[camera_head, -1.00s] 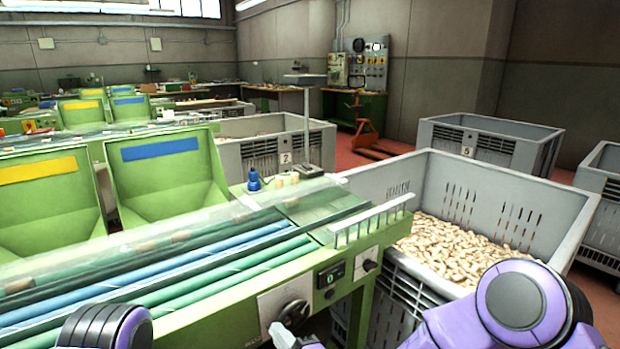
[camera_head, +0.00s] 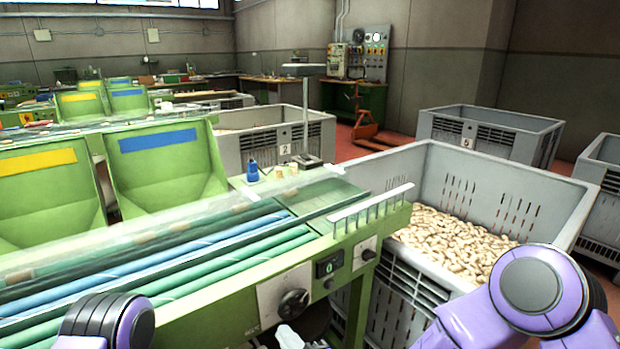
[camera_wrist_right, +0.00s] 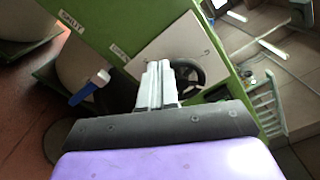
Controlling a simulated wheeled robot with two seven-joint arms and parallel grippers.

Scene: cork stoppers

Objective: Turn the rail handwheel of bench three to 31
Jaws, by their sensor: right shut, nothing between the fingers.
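The dark rail handwheel (camera_head: 293,303) sits on a pale plate at the end of the green bench; it also shows in the right wrist view (camera_wrist_right: 190,74). A small display (camera_head: 329,266) is up and right of it, its digits too small to read surely. My right gripper (camera_head: 290,336) shows pale fingertips just below the wheel at the lower edge. In the right wrist view its fingers (camera_wrist_right: 159,78) are together and empty, overlapping the wheel's left side; I cannot tell whether they touch it. My left gripper is out of view; only my left arm shows.
A grey crate (camera_head: 490,180) of corks stands close on the bench's right. A black knob (camera_head: 368,254) is near the display. Green and blue rollers run along the bench top. A blue-capped item (camera_wrist_right: 90,87) is left of the fingers in the wrist view.

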